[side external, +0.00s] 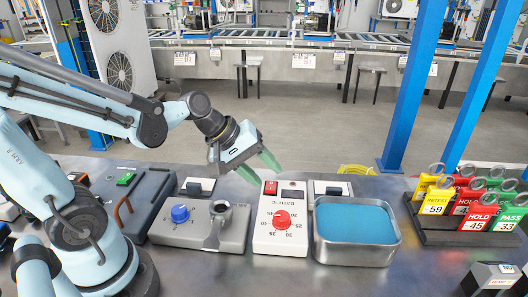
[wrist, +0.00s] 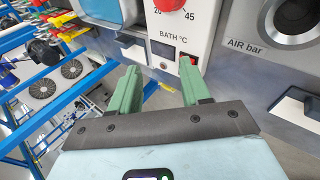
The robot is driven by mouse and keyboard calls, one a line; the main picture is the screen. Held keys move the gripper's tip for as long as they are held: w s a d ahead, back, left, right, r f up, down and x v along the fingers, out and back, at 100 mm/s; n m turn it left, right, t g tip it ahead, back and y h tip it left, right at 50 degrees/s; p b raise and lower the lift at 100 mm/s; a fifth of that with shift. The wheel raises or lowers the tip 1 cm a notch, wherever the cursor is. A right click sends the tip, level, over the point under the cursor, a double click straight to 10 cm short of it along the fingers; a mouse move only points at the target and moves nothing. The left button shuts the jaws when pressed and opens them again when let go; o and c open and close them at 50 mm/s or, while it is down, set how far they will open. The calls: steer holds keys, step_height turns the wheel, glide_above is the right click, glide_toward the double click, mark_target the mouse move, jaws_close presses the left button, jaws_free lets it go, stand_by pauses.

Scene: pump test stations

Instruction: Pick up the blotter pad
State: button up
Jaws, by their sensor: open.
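No thing is clearly marked as the blotter pad. Two small white pieces with dark parts lie on the bench in the side external view: a left one (side external: 197,186) behind the blue-knob station and a right one (side external: 328,188) behind the water tray. Either may be the pad; I cannot tell which. A white piece with a dark part also shows at the right of the wrist view (wrist: 298,108). My gripper (side external: 259,169) has green fingers, open and empty, above the back end of the bath controller (side external: 281,238). In the wrist view the fingers (wrist: 160,70) point toward the controller's red switch.
The blue-knob station (side external: 197,230) stands left of the controller, and the metal tray of blue liquid (side external: 355,256) stands right. A rack of coloured tags (side external: 465,232) is at far right. A yellow coil (side external: 356,169) lies behind the bench. The air above the bench's back edge is free.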

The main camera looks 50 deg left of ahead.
mark_target(321, 187)
steer(key=w+n+h, duration=0.1)
steer(key=n, duration=0.2)
steer(key=w+f+n+h, duration=0.1)
steer(key=n, duration=0.2)
steer(key=w+f+n+t+h, duration=0.1)
steer(key=w+n, duration=0.1)
steer(key=n, duration=0.1)
steer(key=shift+a, duration=0.3)
steer(key=n, duration=0.1)
steer(key=n+h, duration=0.1)
steer(key=w+n+t, duration=0.1)
steer(key=n, duration=0.1)
steer(key=shift+a+f+h, duration=0.35)
steer(key=shift+h, duration=0.05)
steer(key=n, duration=0.1)
steer(key=n+h, duration=0.1)
steer(key=shift+w+a+f+n+t, duration=0.1)
steer(key=shift+a+f+n+t, duration=0.1)
steer(key=shift+n+t, duration=0.2)
steer(key=x, duration=1.2)
steer(key=shift+d+r, duration=0.1)
jaws_close()
